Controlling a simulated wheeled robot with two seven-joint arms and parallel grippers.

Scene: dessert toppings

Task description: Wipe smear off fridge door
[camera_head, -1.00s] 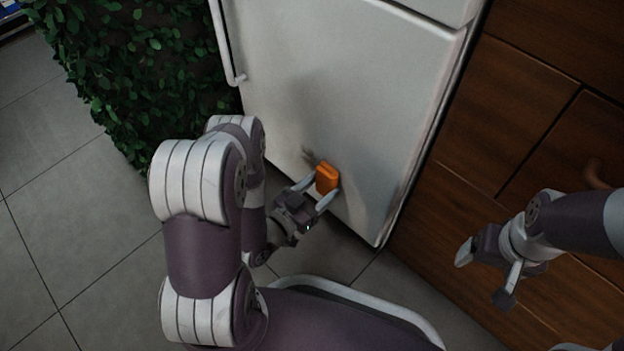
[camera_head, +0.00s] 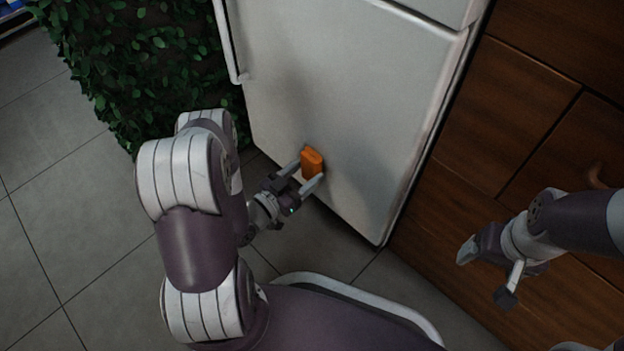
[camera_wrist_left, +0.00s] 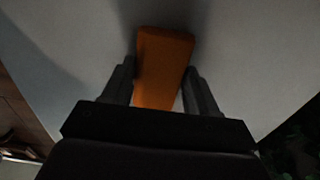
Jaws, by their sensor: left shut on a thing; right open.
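The white fridge door (camera_head: 350,90) stands in front of me, low part nearest. My left gripper (camera_head: 311,172) is shut on an orange block-like sponge (camera_head: 312,160) and holds it at the lower part of the door; it seems to touch the surface. In the left wrist view the orange sponge (camera_wrist_left: 162,66) sits between the two fingers against the pale door. A faint dark patch shows on the door just above the sponge; I cannot tell smear from shadow. My right gripper (camera_head: 484,274) is open and empty, in front of the wooden drawers.
Brown wooden drawers (camera_head: 510,120) stand right of the fridge. A leafy green hedge (camera_head: 110,70) is to its left. The fridge handle (camera_head: 226,45) runs along the door's left edge. Grey tiled floor (camera_head: 70,200) is clear at left.

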